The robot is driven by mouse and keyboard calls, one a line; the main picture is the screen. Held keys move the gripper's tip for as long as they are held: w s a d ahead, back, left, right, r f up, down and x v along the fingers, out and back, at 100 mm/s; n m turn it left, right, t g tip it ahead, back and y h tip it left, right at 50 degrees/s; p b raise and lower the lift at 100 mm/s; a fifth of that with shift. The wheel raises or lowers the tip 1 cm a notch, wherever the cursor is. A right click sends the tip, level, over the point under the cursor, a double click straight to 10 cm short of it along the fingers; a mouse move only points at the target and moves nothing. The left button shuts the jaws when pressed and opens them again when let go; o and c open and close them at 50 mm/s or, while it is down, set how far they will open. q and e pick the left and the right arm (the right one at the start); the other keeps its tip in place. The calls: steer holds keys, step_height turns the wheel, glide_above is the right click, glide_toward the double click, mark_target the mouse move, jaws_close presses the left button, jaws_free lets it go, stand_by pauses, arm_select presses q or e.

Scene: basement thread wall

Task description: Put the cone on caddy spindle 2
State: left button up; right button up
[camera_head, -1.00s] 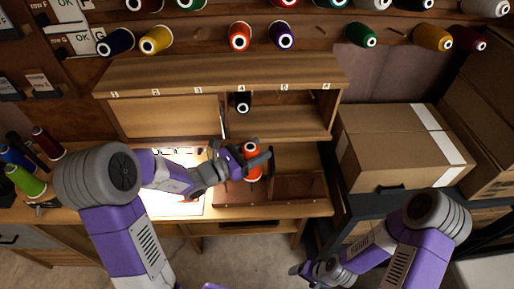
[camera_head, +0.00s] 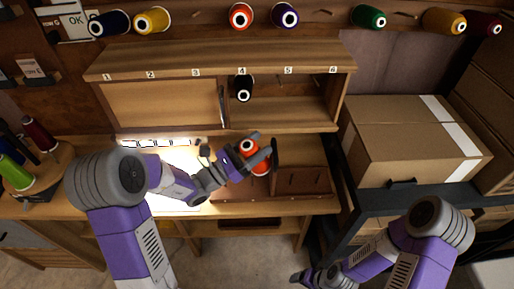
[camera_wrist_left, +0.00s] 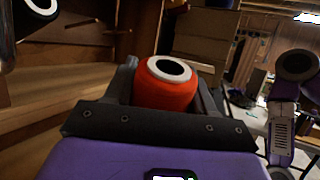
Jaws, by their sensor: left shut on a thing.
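The red-orange cone (camera_head: 259,169) is between the fingers of my left gripper (camera_head: 257,158), above the bench at the cubby's lower right. In the left wrist view the cone (camera_wrist_left: 166,92) stands between both fingers, its pale ring end with a dark hole facing up. My left gripper is shut on it. A finger hides part of the cone in the head view. My right gripper (camera_head: 304,276) is low near the bottom edge, away from the cone; its jaws are too small to read. I cannot make out a numbered caddy spindle.
A wooden cubby numbered 1 to 6 (camera_head: 220,62) stands behind, with a black cone (camera_head: 243,88) under 4. A low wooden divided box (camera_head: 303,182) lies right of my left gripper. Green and dark red cones stand at far left. A cardboard box (camera_head: 405,135) is at right.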

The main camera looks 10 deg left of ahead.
arm_select(q)
steer(key=f+y, duration=0.1)
steer(key=f, duration=0.2)
steer(key=f+g+y, duration=0.1)
steer(key=f, duration=0.2)
steer(key=w+f+n+g+y, duration=0.1)
steer(key=f, duration=0.2)
steer(key=shift+a+f+y, duration=0.1)
steer(key=shift+f+y, duration=0.2)
steer(key=shift+y, duration=0.1)
steer(key=shift+w, duration=0.2)
steer(key=shift+c, duration=1.1)
steer(key=shift+w, duration=0.15)
steer(key=shift+r, duration=0.3)
arm_select(e)
steer(key=shift+f, duration=0.25)
arm_select(q)
steer(key=shift+w, duration=0.15)
arm_select(e)
steer(key=shift+w, duration=0.1)
arm_select(q)
steer(key=shift+f, duration=0.15)
arm_select(e)
steer(key=shift+f, duration=0.2)
